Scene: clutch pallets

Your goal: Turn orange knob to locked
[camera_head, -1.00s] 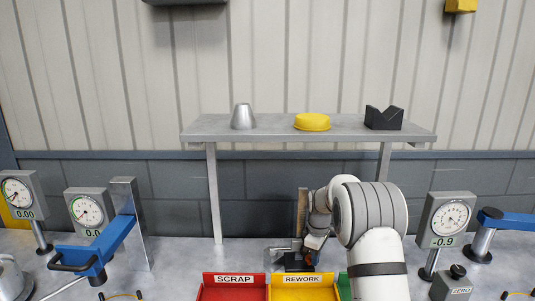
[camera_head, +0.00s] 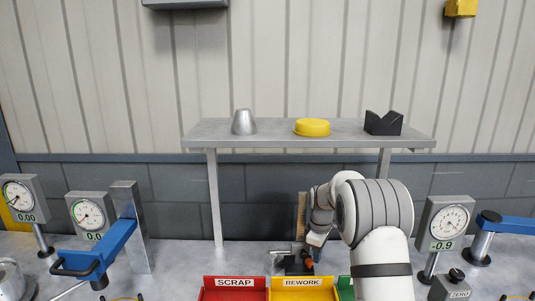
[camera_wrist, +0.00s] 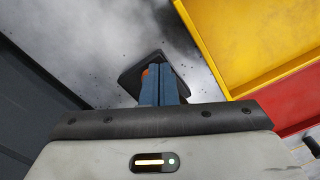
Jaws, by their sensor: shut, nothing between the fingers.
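A small orange part, likely the orange knob (camera_wrist: 146,73), shows at the left edge of my fingers in the wrist view. It sits over a dark square base (camera_wrist: 128,80) on the grey bench. My fingers hide most of it, so its setting cannot be read. My gripper (camera_wrist: 160,68) is shut with its blue-grey fingers together and nothing between them. Its tips are over the dark base; whether they touch the knob I cannot tell. In the head view my wrist (camera_head: 318,237) is above a small dark fixture (camera_head: 293,263) behind the bins.
A red SCRAP bin (camera_head: 235,282) and yellow REWORK bin (camera_head: 302,282) stand in front, with a green bin partly behind my arm. Dial gauges (camera_head: 89,212) stand left, another gauge (camera_head: 447,222) right. A grey shelf (camera_head: 275,131) spans the back above the bench.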

